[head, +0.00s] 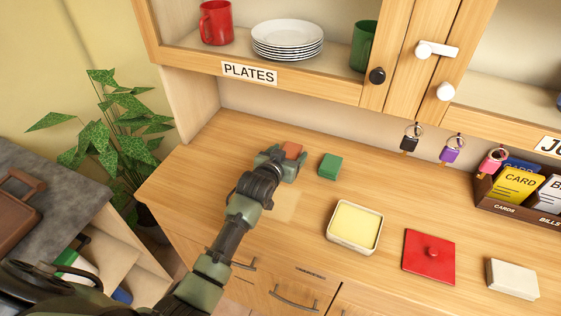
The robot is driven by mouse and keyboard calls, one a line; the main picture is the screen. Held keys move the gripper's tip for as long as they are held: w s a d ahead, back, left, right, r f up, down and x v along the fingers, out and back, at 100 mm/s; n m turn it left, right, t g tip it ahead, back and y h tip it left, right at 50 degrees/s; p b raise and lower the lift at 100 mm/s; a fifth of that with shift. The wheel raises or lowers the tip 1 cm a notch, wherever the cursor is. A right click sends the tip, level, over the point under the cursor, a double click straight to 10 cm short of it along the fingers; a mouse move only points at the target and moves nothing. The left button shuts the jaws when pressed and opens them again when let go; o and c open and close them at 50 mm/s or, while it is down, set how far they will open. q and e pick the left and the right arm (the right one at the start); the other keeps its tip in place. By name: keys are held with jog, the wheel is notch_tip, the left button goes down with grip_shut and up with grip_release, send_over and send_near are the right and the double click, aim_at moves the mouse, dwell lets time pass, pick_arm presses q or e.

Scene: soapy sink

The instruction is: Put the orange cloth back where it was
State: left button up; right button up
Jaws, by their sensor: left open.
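A small folded orange cloth (292,150) lies on the wooden counter (215,165) toward the back left, partly hidden by my left gripper. My left gripper (281,158) is open and right at the cloth, on its near side. I cannot tell whether the fingers touch it. A green folded cloth or block (330,166) lies just to the right of the gripper. My right gripper is out of view.
A tray with a yellow content (355,226), a red lid-like square (429,257) and a white block (512,279) lie to the right. A card box (520,205) stands far right. The shelf marked PLATES (249,72) overhangs the back. The counter's left end is clear.

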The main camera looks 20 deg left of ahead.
pick_arm(q)
jog(key=v, duration=0.9)
jog(key=shift+s+r+b, duration=0.15)
jog(key=shift+s+b, duration=0.1)
jog(key=shift+b, duration=0.05)
